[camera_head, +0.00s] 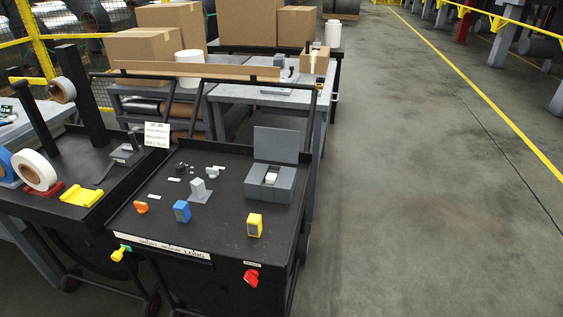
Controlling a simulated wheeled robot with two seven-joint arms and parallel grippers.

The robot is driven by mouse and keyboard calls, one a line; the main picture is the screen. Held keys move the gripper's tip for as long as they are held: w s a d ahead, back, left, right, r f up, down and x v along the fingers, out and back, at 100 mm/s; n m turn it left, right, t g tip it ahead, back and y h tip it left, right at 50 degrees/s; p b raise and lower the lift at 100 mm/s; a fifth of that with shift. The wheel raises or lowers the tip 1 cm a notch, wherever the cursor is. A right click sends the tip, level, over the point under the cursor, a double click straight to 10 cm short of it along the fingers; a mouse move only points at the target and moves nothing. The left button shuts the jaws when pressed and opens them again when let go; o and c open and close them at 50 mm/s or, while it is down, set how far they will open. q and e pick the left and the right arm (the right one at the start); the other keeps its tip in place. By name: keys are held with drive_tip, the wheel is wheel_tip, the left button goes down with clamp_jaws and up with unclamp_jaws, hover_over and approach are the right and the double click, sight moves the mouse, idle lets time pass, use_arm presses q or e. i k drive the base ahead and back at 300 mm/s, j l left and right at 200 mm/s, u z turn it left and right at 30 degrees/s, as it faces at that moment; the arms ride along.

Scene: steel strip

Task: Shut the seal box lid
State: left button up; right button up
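The seal box (281,193) is a grey box at the right rear of the black cart top. Its lid (277,144) is open and stands roughly upright at the back of the box. Small pale items (270,178) show in the box's opening. Neither of my grippers is in view.
The black cart top (225,222) also holds a yellow block (254,225), a blue block (182,211), an orange piece (141,207) and a grey post on a base (198,190). A red knob (251,278) is on the front. Open floor (430,220) lies right.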

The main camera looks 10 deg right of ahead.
sight(272, 144)
drive_tip(key=k+u, duration=0.2)
drive_tip(key=u, duration=0.25)
drive_tip(key=k+j+u, duration=0.1)
drive_tip(key=u, duration=0.35)
drive_tip(key=k+j+u, duration=0.25)
drive_tip(key=u, duration=0.15)
drive_tip(key=l+u, duration=0.2)
drive_tip(key=u, duration=0.3)
drive_tip(key=l+u, duration=0.25)
drive_tip(key=u, duration=0.2)
drive_tip(key=l+u, duration=0.25)
drive_tip(key=u, duration=0.25)
drive_tip(key=k+l+u, duration=0.1)
drive_tip(key=u, duration=0.4)
drive_tip(key=k+l, duration=0.35)
drive_tip(key=l, duration=0.25)
drive_tip(key=k+l, duration=0.3)
drive_tip(key=l, duration=0.35)
drive_tip(key=k+l, duration=0.35)
drive_tip(key=l, duration=0.25)
drive_tip(key=k+l, duration=0.35)
drive_tip(key=l, duration=0.3)
drive_tip(key=k+l, duration=0.3)
drive_tip(key=l, duration=0.3)
drive_tip(key=k+l, duration=0.35)
drive_tip(key=l, duration=0.3)
drive_tip(key=k+l, duration=0.35)
drive_tip(key=l, duration=0.25)
drive_tip(key=k+l, duration=0.3)
drive_tip(key=l, duration=0.3)
